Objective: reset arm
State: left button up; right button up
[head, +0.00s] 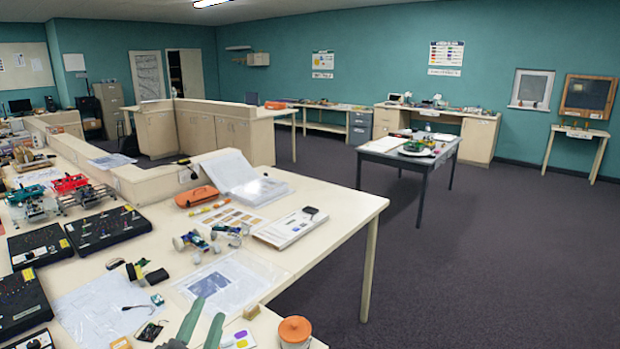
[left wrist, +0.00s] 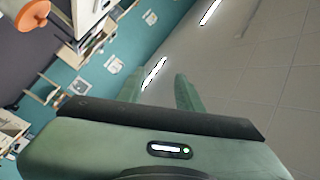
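The task names no object, only my arm. My left gripper (head: 208,309) shows at the bottom of the head view, its two green fingers pointing up over the near part of the table. In the left wrist view the fingers of the left gripper (left wrist: 168,78) stand apart with nothing between them. That wrist view is tilted and shows mostly ceiling and teal wall. My right gripper is in neither view.
The long cream table (head: 330,203) holds black boxes, papers, an orange case (head: 197,197) and an open binder (head: 240,178). An orange-topped round thing (head: 295,331) stands right of the left gripper. Dark carpet (head: 480,270) lies clear at right.

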pick_arm(q)
jog(key=s+a+f+n+g+y, duration=0.1)
jog(key=s+a+f+n+g, duration=0.15)
jog(key=s+f+g, duration=0.4)
jog(key=s+a+f+n+g+y, duration=0.15)
jog(key=s+f+n, duration=0.25)
jog(key=f, duration=0.6)
jog(key=s+d+f+n+g+h, duration=0.1)
jog(key=s+f+g, duration=0.3)
jog(key=s, duration=0.5)
jog(key=s+d+f+n+g+h, duration=0.1)
jog(key=s+f+g, duration=0.35)
jog(key=s, duration=0.45)
notch_tip(320, 180, down, 30)
jog(key=f+b, duration=0.1)
jog(key=b, duration=0.4)
jog(key=s+a+f+g+b, duration=0.2)
jog(key=s+f+b, duration=0.3)
jog(key=s+f, duration=1.3)
notch_tip(320, 180, down, 3)
jog(key=shift+a+f, duration=0.2)
jog(key=shift+a, duration=0.15)
